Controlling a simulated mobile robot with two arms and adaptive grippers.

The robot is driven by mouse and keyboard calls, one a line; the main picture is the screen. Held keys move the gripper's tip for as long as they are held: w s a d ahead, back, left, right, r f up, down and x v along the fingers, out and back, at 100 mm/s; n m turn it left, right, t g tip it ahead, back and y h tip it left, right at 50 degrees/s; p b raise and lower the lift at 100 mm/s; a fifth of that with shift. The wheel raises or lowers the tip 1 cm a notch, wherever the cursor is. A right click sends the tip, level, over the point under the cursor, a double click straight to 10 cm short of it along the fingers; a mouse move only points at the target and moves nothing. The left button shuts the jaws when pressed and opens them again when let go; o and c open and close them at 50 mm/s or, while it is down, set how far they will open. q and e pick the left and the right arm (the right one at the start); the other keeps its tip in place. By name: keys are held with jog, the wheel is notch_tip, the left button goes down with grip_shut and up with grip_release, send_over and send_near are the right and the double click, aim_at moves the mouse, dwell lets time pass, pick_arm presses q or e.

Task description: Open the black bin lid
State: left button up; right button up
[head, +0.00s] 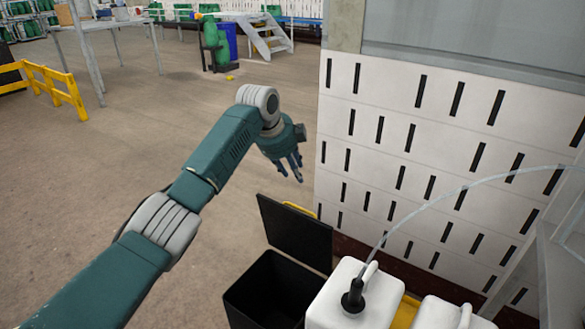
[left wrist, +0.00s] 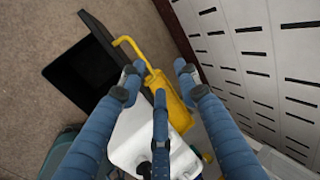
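The black bin (head: 265,295) stands at the bottom of the head view, its dark inside showing. Its flat black lid (head: 295,232) is raised and stands tilted up at the bin's far side. In the left wrist view the bin (left wrist: 82,75) is at upper left, with the lid (left wrist: 105,36) along its edge. My left gripper (head: 288,168) is above and beyond the lid, apart from it, with fingers pointing down. In the left wrist view its fingers (left wrist: 160,82) are spread with nothing between them. My right gripper is not in view.
White canisters (head: 345,292) stand right of the bin, one with a black cap and clear hose (head: 440,198). A yellow handled part (left wrist: 165,92) is behind the lid. A slotted white wall (head: 400,150) bounds the right. Open floor (head: 130,130) lies left.

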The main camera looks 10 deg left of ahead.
pick_arm(q)
jog(key=shift+s+r, duration=0.15)
jog(key=shift+r, duration=0.15)
jog(key=shift+c, duration=0.5)
